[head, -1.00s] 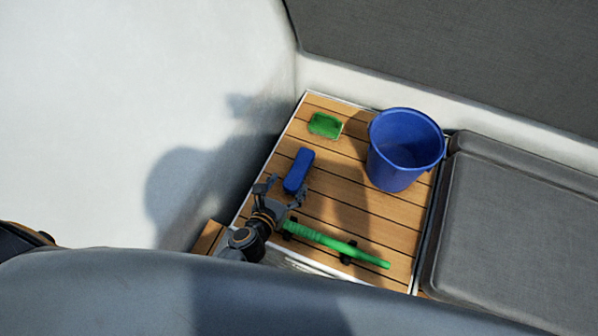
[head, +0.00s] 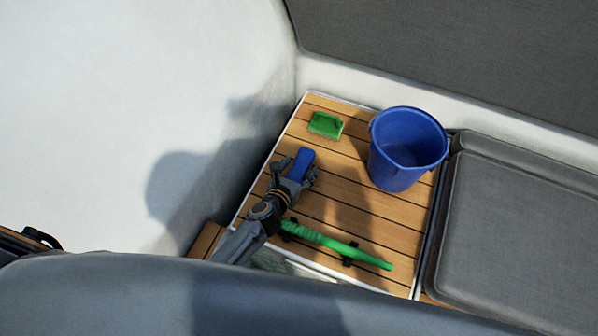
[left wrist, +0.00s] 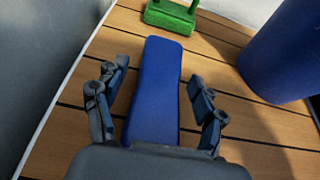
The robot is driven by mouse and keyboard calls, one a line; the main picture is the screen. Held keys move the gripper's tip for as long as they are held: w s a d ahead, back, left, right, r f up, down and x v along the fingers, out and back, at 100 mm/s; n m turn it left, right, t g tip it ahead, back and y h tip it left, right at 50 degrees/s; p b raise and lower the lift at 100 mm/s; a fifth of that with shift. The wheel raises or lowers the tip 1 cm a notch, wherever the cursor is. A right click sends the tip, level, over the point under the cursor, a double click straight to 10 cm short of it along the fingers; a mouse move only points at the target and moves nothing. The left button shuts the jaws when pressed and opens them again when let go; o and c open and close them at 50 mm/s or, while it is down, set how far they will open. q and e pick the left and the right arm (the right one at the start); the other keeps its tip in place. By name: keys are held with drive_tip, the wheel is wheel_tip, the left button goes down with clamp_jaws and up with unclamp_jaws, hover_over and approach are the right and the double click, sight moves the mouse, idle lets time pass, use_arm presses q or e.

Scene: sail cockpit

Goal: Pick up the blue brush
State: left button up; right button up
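The blue brush (head: 302,162) lies on the slatted wooden surface. In the left wrist view the blue brush (left wrist: 157,88) runs lengthwise between my left gripper's fingers, its near end hidden by the gripper body. My left gripper (head: 296,172) is open around the brush's near part. In the left wrist view the left gripper (left wrist: 157,100) shows a gap between each finger and the brush. My right gripper is not in view.
A green scrubber (head: 325,125) lies beyond the brush. A blue bucket (head: 400,165) stands to the right. A green handle-like bar (head: 340,246) lies nearer on the wooden surface (head: 345,205). A white wall rises at left; grey cushions (head: 525,215) sit at right.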

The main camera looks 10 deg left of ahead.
use_arm(q)
drive_tip(key=c, duration=1.1)
drive_tip(key=shift+r, duration=0.15)
